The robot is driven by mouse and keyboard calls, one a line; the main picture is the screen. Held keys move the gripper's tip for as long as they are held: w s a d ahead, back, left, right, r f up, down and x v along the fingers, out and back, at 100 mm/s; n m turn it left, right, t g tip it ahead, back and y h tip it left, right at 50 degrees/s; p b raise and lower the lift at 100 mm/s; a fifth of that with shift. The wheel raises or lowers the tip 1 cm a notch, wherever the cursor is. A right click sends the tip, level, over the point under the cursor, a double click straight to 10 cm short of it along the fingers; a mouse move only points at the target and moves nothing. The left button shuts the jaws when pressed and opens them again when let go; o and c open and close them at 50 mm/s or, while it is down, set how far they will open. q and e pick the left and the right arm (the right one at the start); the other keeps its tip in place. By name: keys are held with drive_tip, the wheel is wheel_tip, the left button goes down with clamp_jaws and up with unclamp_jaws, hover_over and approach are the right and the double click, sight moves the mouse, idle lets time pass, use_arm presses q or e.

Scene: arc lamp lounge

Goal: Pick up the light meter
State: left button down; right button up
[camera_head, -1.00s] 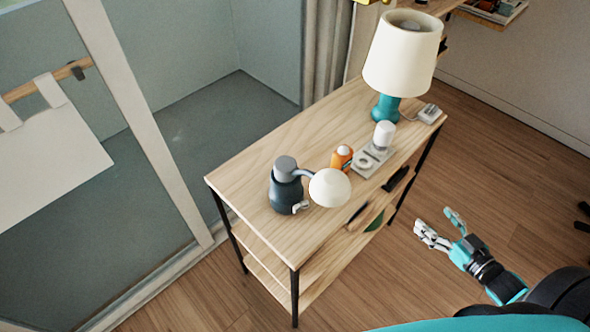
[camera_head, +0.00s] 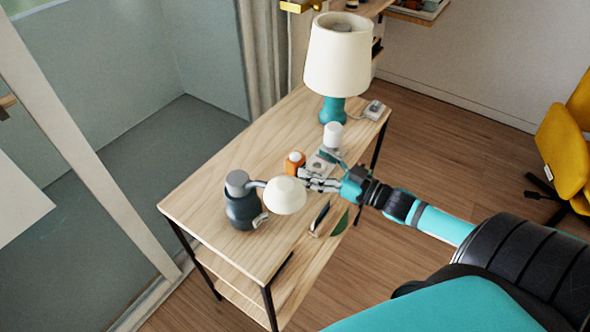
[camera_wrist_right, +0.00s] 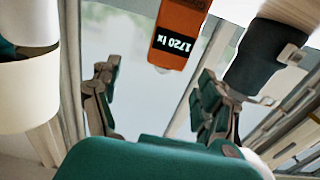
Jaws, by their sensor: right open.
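The light meter (camera_head: 295,165) is a small orange device with a whitish dome on top. My left gripper is out of view.
The small lamp's white shade (camera_head: 285,196) overhangs near the right fingers, beside its dark blue-grey base (camera_head: 242,207). A white cylinder (camera_head: 333,134) stands beyond the gripper. The big table lamp (camera_head: 337,60) is at the back. The table's left part (camera_head: 200,190) is clear.

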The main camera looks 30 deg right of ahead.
sight(301, 160)
drive_tip(key=shift+a+p+x, duration=0.2)
drive_tip(key=shift+x, duration=1.3)
drive_tip(key=shift+a+p+x, duration=0.15)
drive_tip(key=shift+x, duration=1.35)
drive_tip(key=shift+s, duration=0.2)
drive_tip(key=c, duration=1.4)
